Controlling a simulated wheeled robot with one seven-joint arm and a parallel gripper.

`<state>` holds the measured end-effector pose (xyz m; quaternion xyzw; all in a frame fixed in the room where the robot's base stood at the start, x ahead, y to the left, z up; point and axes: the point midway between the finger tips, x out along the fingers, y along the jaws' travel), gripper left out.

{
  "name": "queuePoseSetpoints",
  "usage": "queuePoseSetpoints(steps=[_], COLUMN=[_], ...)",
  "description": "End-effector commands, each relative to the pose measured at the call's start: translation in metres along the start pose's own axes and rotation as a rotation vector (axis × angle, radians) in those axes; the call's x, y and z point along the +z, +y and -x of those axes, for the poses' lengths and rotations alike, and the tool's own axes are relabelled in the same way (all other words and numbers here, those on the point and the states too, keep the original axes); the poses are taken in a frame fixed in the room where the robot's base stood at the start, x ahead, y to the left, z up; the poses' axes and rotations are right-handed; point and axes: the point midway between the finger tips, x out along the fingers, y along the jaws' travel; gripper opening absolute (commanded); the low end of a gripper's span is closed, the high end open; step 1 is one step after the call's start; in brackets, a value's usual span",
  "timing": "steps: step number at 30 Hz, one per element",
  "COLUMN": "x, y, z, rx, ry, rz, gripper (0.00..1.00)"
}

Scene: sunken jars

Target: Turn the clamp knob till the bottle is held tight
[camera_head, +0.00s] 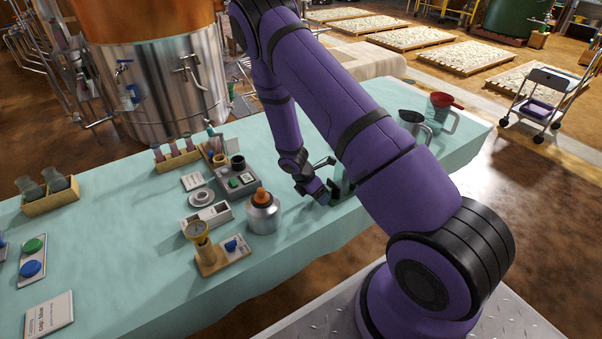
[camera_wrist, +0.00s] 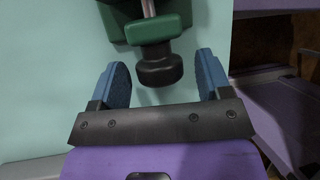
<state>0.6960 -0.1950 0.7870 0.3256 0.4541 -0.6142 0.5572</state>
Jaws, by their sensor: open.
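The green clamp (camera_head: 343,184) stands on the teal-covered table, partly hidden behind my arm. In the wrist view, its green body (camera_wrist: 148,28) has a metal screw rod (camera_wrist: 149,8) and a black knob (camera_wrist: 160,71). My gripper (camera_head: 322,196) is open at the clamp. In the wrist view, the blue fingers of my gripper (camera_wrist: 161,72) are on either side of the knob, with a gap on each side. A silver bottle with an orange cap (camera_head: 263,215) stands upright on the table, left of my gripper. I see no bottle in the visible part of the clamp.
The table front between is mostly bare.

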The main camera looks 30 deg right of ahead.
Motion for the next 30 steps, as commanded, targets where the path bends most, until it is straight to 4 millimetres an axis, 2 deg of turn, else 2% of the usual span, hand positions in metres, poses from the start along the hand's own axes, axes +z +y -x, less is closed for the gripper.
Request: queuePoseSetpoints(steps=[6, 21, 30], x=[0.0, 0.0, -0.001], y=[0.002, 0.012, 0.014], z=[-0.001, 0.083, 0.104], rx=[-0.121, -0.117, -0.119], ry=[0.003, 0.001, 0.0], rz=[0.049, 0.05, 0.05], gripper=[0.71, 0.71, 0.71])
